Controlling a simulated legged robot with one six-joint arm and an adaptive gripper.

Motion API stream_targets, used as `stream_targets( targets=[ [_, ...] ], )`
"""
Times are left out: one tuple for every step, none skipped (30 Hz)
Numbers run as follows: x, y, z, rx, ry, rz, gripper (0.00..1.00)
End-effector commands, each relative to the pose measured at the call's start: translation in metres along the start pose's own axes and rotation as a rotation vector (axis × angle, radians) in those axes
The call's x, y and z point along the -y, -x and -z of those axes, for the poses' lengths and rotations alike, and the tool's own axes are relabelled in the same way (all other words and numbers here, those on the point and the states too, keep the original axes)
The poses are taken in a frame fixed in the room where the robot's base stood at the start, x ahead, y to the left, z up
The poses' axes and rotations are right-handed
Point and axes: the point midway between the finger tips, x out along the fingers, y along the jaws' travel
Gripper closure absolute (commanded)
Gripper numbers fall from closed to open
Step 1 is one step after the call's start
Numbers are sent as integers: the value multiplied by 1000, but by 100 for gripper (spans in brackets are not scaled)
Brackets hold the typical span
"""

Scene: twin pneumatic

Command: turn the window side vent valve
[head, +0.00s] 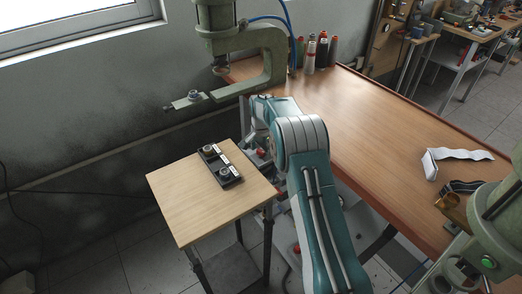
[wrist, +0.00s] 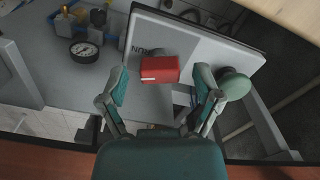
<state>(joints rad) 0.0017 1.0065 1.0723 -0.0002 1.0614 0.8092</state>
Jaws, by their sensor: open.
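A red valve handle (wrist: 160,69) with a white line on it shows in the wrist view, in front of a pale panel (wrist: 205,45) with dark lettering. My gripper (wrist: 161,76) is open, with one finger on each side of the red handle. Gaps show between the fingers and the handle, and I see no clear contact. In the head view a small red part (head: 261,153) shows just left of my arm, beside the small table. A second red part (head: 296,247) shows lower down, partly hidden by my arm.
A green round knob (wrist: 233,83) is close to the right finger. A pressure gauge (wrist: 84,51) and brass fittings (wrist: 64,24) are at left. The small table (head: 185,200) carries a black block with knobs (head: 220,166). A green press (head: 240,60) stands behind.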

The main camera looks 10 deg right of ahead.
Motion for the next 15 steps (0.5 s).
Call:
stream_targets(
  targets=[
    [0, 0, 0, 0, 0, 0, 17],
    [0, 0, 0, 0, 0, 0, 17],
    [0, 0, 0, 0, 0, 0, 35],
    [0, 0, 0, 0, 0, 0, 48],
    [0, 0, 0, 0, 0, 0, 62],
    [0, 0, 0, 0, 0, 0, 80],
    [0, 0, 0, 0, 0, 0, 93],
    [0, 0, 0, 0, 0, 0, 99],
    [0, 0, 0, 0, 0, 1, 99],
    [0, 0, 0, 0, 0, 1, 99],
    [1, 0, 0, 0, 0, 1, 99],
    [1, 0, 0, 0, 0, 1, 99],
    [1, 0, 0, 0, 0, 1, 99],
    [1, 0, 0, 0, 1, 1, 99],
    [1, 0, 0, 0, 3, 1, 99]
  ],
)
